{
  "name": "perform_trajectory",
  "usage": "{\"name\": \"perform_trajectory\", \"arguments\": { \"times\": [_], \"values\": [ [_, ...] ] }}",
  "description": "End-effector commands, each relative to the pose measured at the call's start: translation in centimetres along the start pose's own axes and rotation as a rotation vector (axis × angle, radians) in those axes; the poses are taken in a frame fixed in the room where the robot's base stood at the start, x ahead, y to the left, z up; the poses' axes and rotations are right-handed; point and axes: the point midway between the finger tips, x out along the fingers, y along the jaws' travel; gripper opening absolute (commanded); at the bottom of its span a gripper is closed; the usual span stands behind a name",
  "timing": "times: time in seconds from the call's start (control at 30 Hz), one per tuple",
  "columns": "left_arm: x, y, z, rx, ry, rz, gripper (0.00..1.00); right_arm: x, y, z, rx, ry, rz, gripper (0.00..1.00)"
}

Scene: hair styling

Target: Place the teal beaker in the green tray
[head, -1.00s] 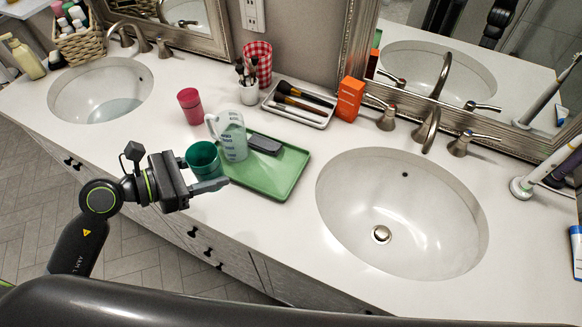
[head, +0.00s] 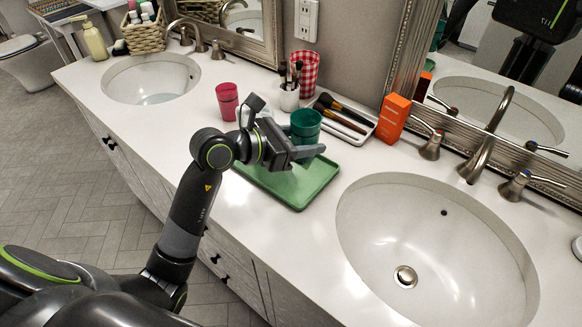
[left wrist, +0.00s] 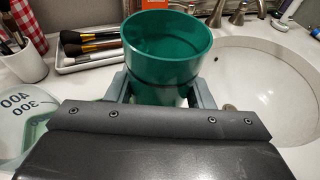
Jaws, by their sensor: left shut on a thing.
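The teal beaker (head: 306,123) is upright in my left gripper (head: 308,153), whose fingers are shut on its sides. In the left wrist view the beaker (left wrist: 167,45) stands open end up between the two fingers (left wrist: 160,92). In the head view it overlaps the far edge of the green tray (head: 298,192), seemingly above it; the exact height is unclear. My left arm hides part of the tray and what lies on it. My right gripper is not in view.
A clear measuring jug (left wrist: 25,120) is close by on the left in the wrist view. Behind are a pink cup (head: 227,100), a brush tray (head: 345,122), a brush holder (head: 289,97) and an orange box (head: 393,118). A sink (head: 435,240) lies to the right.

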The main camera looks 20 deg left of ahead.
Motion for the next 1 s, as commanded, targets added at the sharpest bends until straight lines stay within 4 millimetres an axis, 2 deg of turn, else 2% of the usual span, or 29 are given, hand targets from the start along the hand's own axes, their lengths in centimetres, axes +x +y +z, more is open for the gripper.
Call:
{"name": "perform_trajectory", "arguments": {
  "times": [0.03, 0.1, 0.33, 0.5, 0.97, 1.0],
  "values": [
    [0.3, -0.1, -1.2, -0.007, 0.004, -0.001, 0.22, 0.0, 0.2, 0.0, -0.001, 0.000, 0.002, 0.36],
    [0.7, 0.0, -2.4, -0.007, 0.003, -0.001, 0.22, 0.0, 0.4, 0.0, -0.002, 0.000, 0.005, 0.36],
    [1.4, -0.1, -4.7, -0.003, 0.001, -0.001, 0.22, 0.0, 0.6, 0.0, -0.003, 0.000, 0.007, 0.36],
    [2.1, -0.1, -7.0, -0.004, 0.002, -0.001, 0.22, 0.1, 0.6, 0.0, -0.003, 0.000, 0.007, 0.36],
    [2.4, 0.0, -8.0, 0.001, 0.000, -0.001, 0.22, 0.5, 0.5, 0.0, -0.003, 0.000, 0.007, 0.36],
    [2.4, 0.0, -7.8, 0.001, 0.000, -0.001, 0.53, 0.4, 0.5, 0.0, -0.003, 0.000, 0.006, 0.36]
  ]
}}
